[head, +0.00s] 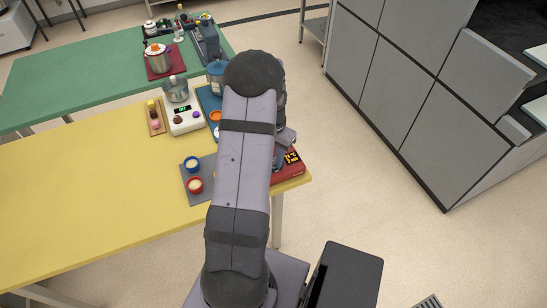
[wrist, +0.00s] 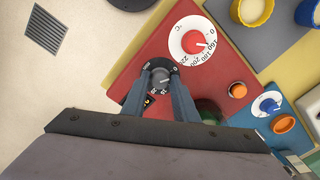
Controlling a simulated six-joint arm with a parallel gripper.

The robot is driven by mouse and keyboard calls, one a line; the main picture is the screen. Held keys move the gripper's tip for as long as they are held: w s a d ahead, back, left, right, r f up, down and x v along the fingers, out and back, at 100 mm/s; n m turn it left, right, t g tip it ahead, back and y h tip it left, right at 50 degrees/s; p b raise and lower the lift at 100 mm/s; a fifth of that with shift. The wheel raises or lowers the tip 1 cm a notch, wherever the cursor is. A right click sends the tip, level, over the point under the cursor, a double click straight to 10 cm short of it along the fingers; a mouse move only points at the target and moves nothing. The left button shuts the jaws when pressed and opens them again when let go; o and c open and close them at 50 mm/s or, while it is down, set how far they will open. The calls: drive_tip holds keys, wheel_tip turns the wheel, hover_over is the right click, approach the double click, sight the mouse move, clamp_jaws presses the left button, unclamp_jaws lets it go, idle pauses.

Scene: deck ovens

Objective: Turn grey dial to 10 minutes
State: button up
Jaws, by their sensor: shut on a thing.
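The grey dial (wrist: 158,77) shows in the wrist view on a red panel (wrist: 228,80), near the panel's left edge. It has a dark ring with small white numbers, partly covered by the fingers. A pale pointer mark points roughly right, but I cannot read its value. My gripper (wrist: 157,84) is shut on the grey dial, with one finger on each side. In the head view the red panel (head: 292,170) lies at the yellow table's right corner, with a lit display (head: 292,157). My arm hides the dial there.
A red dial (wrist: 194,43) with a white °C scale and an orange button (wrist: 237,90) share the panel. A blue dial (wrist: 267,104) sits nearby. A grey mat (head: 193,161) with blue and red cups and a white scale (head: 186,122) stand on the yellow table (head: 100,190).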

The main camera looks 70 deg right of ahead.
drive_tip(key=m, duration=0.6)
drive_tip(key=shift+b, duration=0.35)
drive_tip(key=m, duration=0.5)
drive_tip(key=shift+m, duration=0.3)
drive_tip(key=o, duration=1.1)
drive_tip(key=shift+c, duration=0.2)
drive_tip(key=shift+r, duration=0.1)
drive_tip(key=shift+r+b, duration=1.3)
drive_tip(key=shift+r, duration=2.35)
